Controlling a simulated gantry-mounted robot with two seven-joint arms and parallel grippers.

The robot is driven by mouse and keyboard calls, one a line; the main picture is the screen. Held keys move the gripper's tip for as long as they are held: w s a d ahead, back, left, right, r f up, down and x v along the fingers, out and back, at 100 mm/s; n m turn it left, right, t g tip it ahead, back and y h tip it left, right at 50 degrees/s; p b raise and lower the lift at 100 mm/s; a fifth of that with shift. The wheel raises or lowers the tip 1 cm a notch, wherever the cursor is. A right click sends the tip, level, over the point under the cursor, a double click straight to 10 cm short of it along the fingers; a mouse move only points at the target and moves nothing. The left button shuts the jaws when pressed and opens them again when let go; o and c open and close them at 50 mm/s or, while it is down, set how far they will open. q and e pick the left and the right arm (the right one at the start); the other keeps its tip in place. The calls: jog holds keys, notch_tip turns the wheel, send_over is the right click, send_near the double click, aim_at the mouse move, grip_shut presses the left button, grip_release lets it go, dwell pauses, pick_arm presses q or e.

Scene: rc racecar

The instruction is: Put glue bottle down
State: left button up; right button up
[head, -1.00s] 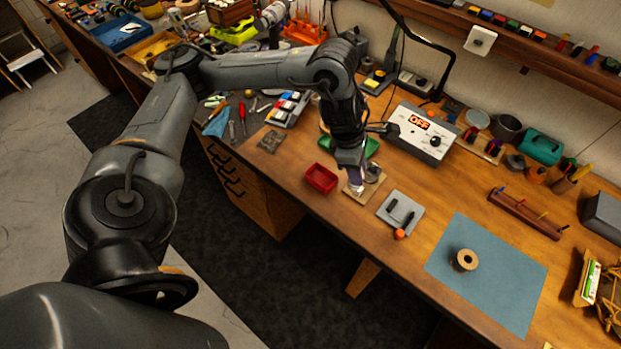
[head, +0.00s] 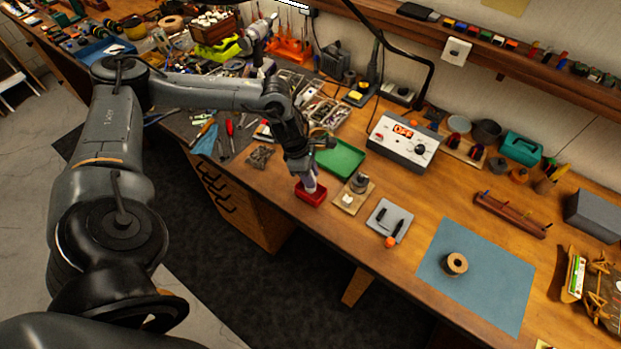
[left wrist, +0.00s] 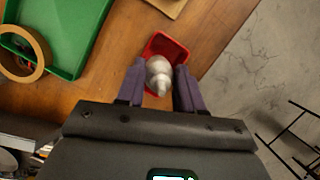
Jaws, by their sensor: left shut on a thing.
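My left gripper (head: 309,182) is shut on a whitish glue bottle (left wrist: 159,74), which sits between the two fingers in the left wrist view. In the head view the gripper points down at the small red tray (head: 313,199). The bottle's lower end appears inside or just over that tray, and I cannot tell whether it touches the floor. In the left wrist view the red tray (left wrist: 177,49) surrounds the far side of the bottle. My right gripper is not in view.
A wooden board (head: 347,207) with a small jar (head: 360,182) stands right of the red tray. A green tray (head: 341,160) lies behind it. A grey pad (head: 381,222) and an orange ball (head: 390,242) are further right. The bench's front edge is close.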

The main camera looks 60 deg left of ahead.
pick_arm(q)
notch_tip(320, 180, down, 2)
jog(key=shift+f+p, duration=0.25)
jog(key=shift+p, duration=0.05)
jog(key=shift+f, duration=0.1)
jog(key=shift+f+b, duration=0.2)
jog(key=shift+b, duration=0.1)
jog(key=o, duration=1)
jog(key=shift+r, duration=0.1)
